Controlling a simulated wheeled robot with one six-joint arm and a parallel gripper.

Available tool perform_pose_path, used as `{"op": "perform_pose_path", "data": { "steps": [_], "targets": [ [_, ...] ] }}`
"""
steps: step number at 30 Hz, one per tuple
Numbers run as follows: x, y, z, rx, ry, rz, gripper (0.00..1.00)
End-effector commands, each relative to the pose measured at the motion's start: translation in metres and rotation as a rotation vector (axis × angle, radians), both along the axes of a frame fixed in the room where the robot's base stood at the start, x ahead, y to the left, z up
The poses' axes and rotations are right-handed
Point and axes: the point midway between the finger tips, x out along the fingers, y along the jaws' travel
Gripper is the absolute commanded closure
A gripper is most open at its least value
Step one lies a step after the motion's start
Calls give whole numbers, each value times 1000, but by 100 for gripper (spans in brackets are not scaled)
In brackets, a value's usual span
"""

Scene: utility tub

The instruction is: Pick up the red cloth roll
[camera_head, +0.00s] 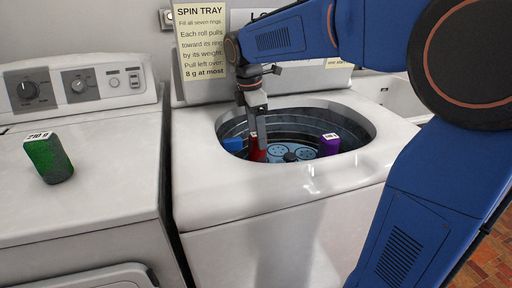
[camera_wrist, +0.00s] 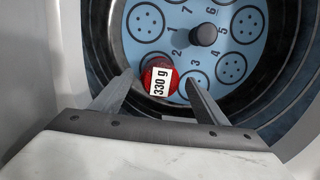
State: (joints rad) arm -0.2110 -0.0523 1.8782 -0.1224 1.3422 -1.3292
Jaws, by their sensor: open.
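The red cloth roll (camera_wrist: 158,72) stands end-up in the tub, with a white "330 g" label on its top. My gripper (camera_wrist: 158,80) points down over it, with its two fingers apart and the roll's top showing between them. I cannot tell whether either finger touches the roll. In the head view the red roll (camera_head: 254,153) is partly hidden behind my gripper (camera_head: 262,140), which reaches down into the tub.
A blue roll (camera_head: 233,144) stands at the tub's left wall and a purple roll (camera_head: 329,145) at its right. A dark knob (camera_wrist: 204,34) rises from the tray (camera_wrist: 190,12) beside the red roll. The tub's rim surrounds my gripper. A green roll (camera_head: 48,158) sits on the left machine.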

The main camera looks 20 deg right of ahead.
Motion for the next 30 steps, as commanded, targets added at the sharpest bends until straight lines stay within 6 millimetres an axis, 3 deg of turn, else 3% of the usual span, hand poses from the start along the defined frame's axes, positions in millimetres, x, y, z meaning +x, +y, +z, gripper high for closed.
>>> {"op": "perform_pose_path", "data": {
  "steps": [8,18,28,30],
  "targets": [
    [-1,-2,-23,1,3,3,32],
    [0,-8,-68,1,2,2,32],
    [0,-8,-73,1,0,1,32],
    [0,-8,-73,1,0,1,49]
  ]
}}
